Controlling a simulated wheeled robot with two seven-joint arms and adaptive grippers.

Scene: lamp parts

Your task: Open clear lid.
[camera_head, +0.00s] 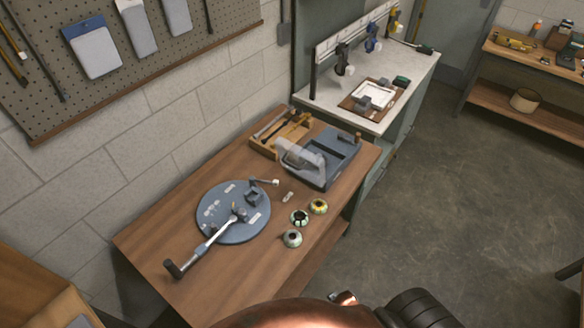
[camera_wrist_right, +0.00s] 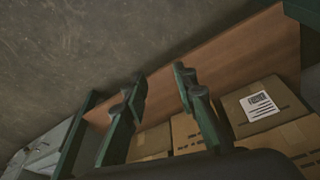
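A grey-blue box (camera_head: 345,153) with compartments stands at the far right part of the wooden table (camera_head: 150,238). A clear lid (camera_head: 303,161) with a pale edge lies over the box's left side. It looks slanted, but I cannot tell how far it is raised. My right gripper (camera_wrist_right: 160,75) shows in the right wrist view with its two dark green fingers apart and nothing between them. It is away from the box, above a shelf with cartons. My left gripper is not in view.
A round blue plate (camera_head: 262,222) carries a jointed lamp arm (camera_head: 210,243). Several small round parts (camera_head: 292,238) lie to its right. A wooden tray (camera_head: 264,146) with tools stands left of the box. Cardboard cartons (camera_wrist_right: 290,138) fill the lower wrist view.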

